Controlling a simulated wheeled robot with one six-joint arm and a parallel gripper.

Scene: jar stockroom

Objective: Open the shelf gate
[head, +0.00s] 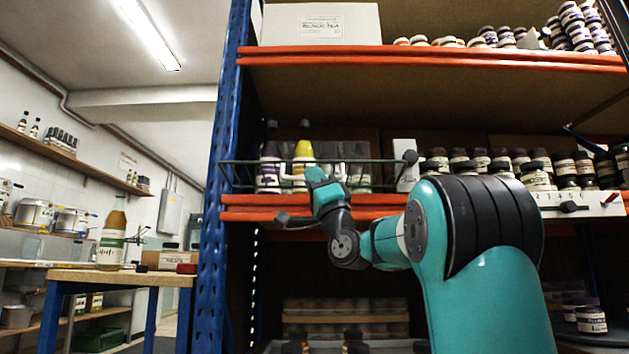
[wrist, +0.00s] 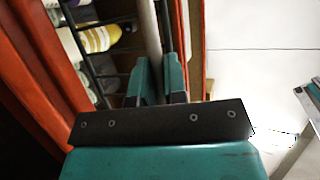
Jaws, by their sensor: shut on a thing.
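The shelf gate (head: 375,161) is a dark green wire frame across the left part of the middle shelf, in front of bottles. A pale bar (head: 290,178), which looks like its handle, runs along its front. My gripper (head: 317,176) is at this bar. In the wrist view, the teal fingers of my gripper (wrist: 161,78) are shut around the pale bar (wrist: 149,30), with dark gate wires (wrist: 96,75) beside them. The gate appears to lie along the shelf front; the fingers hide part of the bar.
Bottles (head: 303,150) stand behind the gate, and dark jars (head: 480,158) fill the shelf to its right. A wooden table (head: 120,278) with a bottle is farther left.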

